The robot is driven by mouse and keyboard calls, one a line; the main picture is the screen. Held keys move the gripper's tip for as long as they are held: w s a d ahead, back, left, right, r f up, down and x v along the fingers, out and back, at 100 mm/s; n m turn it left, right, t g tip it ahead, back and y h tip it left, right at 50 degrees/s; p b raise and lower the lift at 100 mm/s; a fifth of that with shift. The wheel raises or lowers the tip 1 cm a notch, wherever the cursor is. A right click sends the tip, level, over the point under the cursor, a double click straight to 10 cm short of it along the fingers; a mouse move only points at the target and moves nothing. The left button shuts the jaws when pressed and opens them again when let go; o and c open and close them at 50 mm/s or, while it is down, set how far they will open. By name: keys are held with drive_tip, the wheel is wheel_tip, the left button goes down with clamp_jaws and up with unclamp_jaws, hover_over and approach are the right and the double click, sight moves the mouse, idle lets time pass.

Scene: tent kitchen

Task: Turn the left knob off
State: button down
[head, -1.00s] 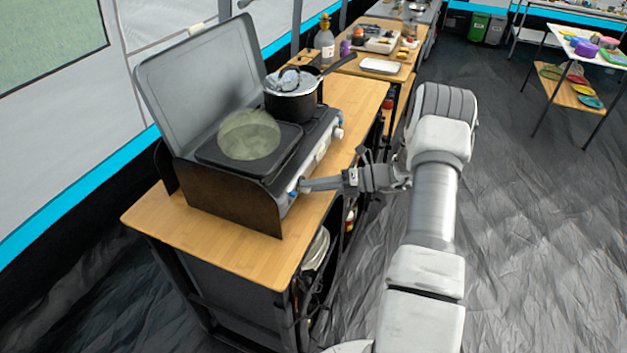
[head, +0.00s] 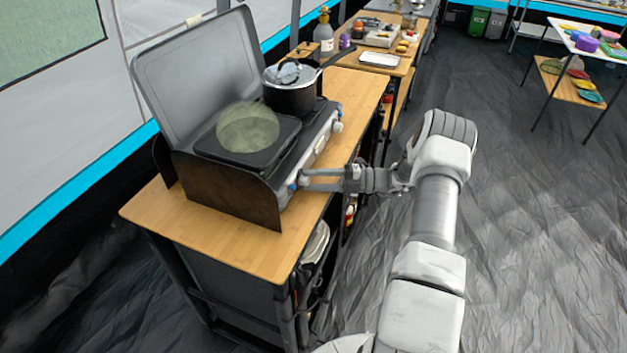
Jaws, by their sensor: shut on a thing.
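The camping stove (head: 318,148) stands on the wooden counter with its grey lid raised. Its left knob (head: 292,187), with a blue part showing, is at the near end of the front panel. A white right knob (head: 337,127) sits farther along. My gripper (head: 300,181) reaches in from the right, with its two fingertips at the left knob and shut on it. The two fingers show one above the other. The fingertips partly hide the knob, so its exact angle cannot be told.
A dark pot (head: 290,98) with a lid sits on the far burner. A pale green translucent disc (head: 248,127) shows over the near burner. A dark side panel (head: 225,192) borders the stove's near end. The counter's front strip (head: 290,242) is bare. Open floor lies to the right.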

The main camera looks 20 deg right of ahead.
idle(0.3)
drive_tip(key=shift+c, duration=2.2)
unclamp_jaws()
drive_tip(key=shift+f, duration=0.1)
